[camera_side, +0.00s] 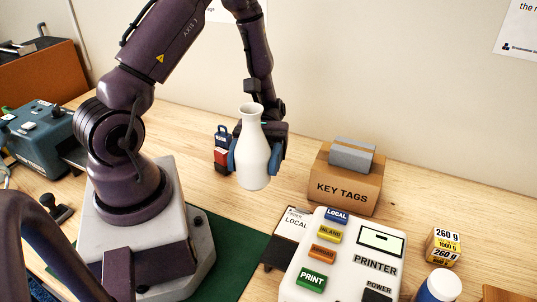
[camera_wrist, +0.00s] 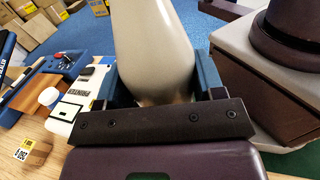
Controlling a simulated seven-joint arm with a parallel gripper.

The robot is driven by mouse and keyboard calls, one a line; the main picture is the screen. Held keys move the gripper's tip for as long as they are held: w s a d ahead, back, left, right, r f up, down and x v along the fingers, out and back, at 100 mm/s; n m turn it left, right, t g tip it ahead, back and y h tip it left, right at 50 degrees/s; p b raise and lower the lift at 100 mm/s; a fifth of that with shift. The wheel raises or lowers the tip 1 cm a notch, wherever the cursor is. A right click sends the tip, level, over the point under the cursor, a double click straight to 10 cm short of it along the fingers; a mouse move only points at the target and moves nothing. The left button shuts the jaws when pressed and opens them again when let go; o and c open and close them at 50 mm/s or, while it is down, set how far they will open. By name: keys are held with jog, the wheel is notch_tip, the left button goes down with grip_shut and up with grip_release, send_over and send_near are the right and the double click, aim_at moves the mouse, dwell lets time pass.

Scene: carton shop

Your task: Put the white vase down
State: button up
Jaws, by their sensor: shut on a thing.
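The white vase (camera_side: 253,150) is upright in the side view, with its narrow neck at the top. My gripper (camera_side: 254,157) is shut on the vase's wide lower body, with a blue finger on each side. In the side view the vase appears to be held above the wooden table (camera_side: 180,118), though its exact height is hard to tell. In the wrist view the vase (camera_wrist: 155,45) fills the upper middle, between the blue fingers (camera_wrist: 158,85). Its base is hidden there behind the gripper's dark bar.
A KEY TAGS box (camera_side: 345,188) with a grey block (camera_side: 352,155) on top stands right of the vase. Small blue and red items (camera_side: 221,157) stand behind the vase's left side.

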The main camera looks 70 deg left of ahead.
jog(key=s+a+f+m+g+y, duration=0.1)
jog(key=s+a+m+g+y, duration=0.5)
jog(key=a+m+g+y, duration=0.65)
jog(key=w+a+r+m+t+y, duration=0.25)
jog(key=a+m+t+y, duration=0.6)
jog(key=y, duration=0.65)
jog(key=w+a+r+m+t+y, duration=0.2)
jog(key=w+a+r+m+t, duration=0.1)
jog(key=w+r+m+t, duration=0.55)
jog(key=w+a+r+m+t+y, duration=0.4)
jog(key=w+t, duration=0.4)
jog(key=t, duration=0.4)
jog(key=shift+m+g+h, duration=0.35)
jog(key=shift+m+h, duration=0.1)
jog(key=shift+h, duration=0.2)
jog(key=f, duration=2)
jog(key=d+f, duration=0.1)
jog(key=f, duration=1)
jog(key=shift+s+f, duration=0.1)
jog(key=shift+s, duration=0.25)
jog(key=o, duration=1)
jog(key=shift+f, duration=0.15)
jog(key=shift+o, duration=0.2)
